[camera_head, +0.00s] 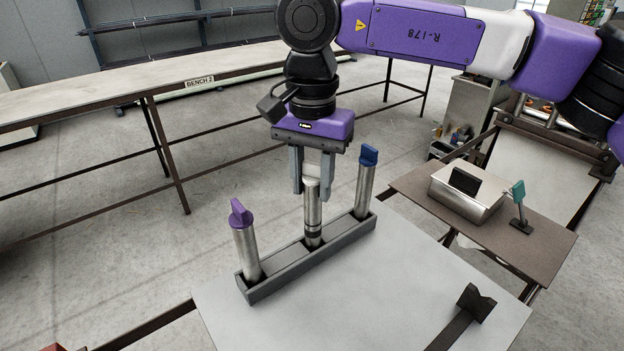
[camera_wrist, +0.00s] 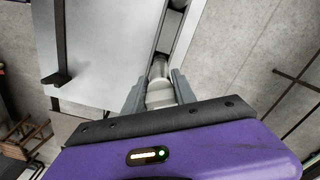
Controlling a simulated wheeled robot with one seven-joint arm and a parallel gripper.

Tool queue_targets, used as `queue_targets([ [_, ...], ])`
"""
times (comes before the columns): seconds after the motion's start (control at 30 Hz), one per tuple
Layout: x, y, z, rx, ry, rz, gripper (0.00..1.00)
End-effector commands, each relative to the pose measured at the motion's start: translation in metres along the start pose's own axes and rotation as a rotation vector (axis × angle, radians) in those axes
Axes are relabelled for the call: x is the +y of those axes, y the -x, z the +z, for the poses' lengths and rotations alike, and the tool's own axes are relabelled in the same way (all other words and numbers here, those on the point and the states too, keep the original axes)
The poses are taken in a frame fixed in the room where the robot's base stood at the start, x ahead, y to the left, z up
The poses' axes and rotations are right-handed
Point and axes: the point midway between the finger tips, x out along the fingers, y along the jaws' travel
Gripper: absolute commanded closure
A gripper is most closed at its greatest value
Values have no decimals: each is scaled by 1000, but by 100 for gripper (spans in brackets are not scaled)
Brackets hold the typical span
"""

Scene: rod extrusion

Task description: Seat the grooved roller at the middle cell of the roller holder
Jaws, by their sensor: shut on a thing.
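The roller holder (camera_head: 290,277) is a long grey trough on the light table, running from lower left to upper right. The grooved roller (camera_head: 313,210), a metal cylinder with dark bands near its lower end, stands upright at the middle cell between the two other rollers. Its lower end meets the holder; whether it rests on the bottom is hidden. My gripper (camera_head: 312,186) points down and is shut on the roller's upper end. In the wrist view the roller (camera_wrist: 159,90) sits between the fingers, with part of the holder (camera_wrist: 160,38) beyond.
A purple-topped roller (camera_head: 245,249) stands in the left cell and a blue-topped roller (camera_head: 364,187) in the right cell, close beside my gripper. A dark V-topped stand (camera_head: 476,303) is at the table's right. A metal box (camera_head: 468,194) sits on a brown side table.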

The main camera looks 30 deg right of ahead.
Motion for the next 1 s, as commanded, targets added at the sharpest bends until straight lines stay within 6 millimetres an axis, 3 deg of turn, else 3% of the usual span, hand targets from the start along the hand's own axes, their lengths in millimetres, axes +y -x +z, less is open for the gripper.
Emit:
queue_targets([
  [0.67, 0, -15, 0, 0, 0, -1, 100],
  [0.7, 0, -15, 0, 0, 0, -1, 64],
  [0.8, 0, -15, 0, 0, 0, -1, 44],
  [1.0, 0, -15, 0, 0, 0, -1, 42],
])
